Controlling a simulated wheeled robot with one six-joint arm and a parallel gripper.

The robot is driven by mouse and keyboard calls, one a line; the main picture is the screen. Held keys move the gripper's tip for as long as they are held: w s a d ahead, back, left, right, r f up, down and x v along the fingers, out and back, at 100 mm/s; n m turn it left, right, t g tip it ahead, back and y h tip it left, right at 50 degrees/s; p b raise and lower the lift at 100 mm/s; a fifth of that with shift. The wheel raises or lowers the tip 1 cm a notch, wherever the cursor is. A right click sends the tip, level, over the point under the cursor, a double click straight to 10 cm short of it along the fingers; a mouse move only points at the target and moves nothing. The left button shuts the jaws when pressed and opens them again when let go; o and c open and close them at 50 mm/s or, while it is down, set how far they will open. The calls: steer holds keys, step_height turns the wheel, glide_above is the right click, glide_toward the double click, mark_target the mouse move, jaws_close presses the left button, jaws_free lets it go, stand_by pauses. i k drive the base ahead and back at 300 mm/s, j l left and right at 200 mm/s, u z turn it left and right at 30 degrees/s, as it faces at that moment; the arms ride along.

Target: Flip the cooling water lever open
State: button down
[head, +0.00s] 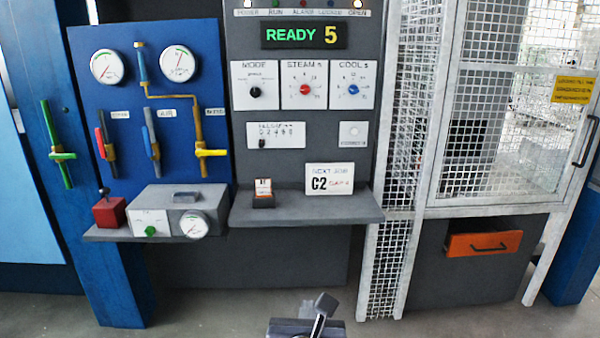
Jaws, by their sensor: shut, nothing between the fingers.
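No label that I can read says cooling water. A green lever (61,156) lies crosswise on a vertical green pipe on the blue post at the left. On the blue panel a red lever (101,143) and a blue lever (152,142) stand upright along their pipes. A yellow lever (211,152) points right, across its vertical pipe. Small labels above these three are too blurred to read surely. My gripper (325,302) is at the bottom centre, shut and empty, well below and right of all the levers and touching none.
A shelf (110,235) under the blue panel holds a red box with a small stick and a grey gauge unit (178,209). A control console (300,130) with knobs and its own ledge stands right of it. A mesh cage (510,120) fills the right. Floor ahead is clear.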

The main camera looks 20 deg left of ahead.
mark_target(54, 155)
steer(key=i+j, duration=0.15)
steer(key=j, duration=0.5)
steer(key=i+j, duration=0.15)
steer(key=j, duration=0.55)
steer(key=i+j, duration=0.1)
steer(key=j, duration=0.55)
steer(key=i+j+u, duration=0.1)
steer(key=j, duration=0.55)
steer(key=i+j, duration=0.2)
steer(key=j, duration=0.45)
steer(key=i+j, duration=0.2)
steer(key=j, duration=0.45)
steer(key=i+j, duration=0.15)
steer(key=j, duration=0.5)
steer(key=i+j+u, duration=0.1)
steer(key=j, duration=0.55)
steer(key=i, duration=0.05)
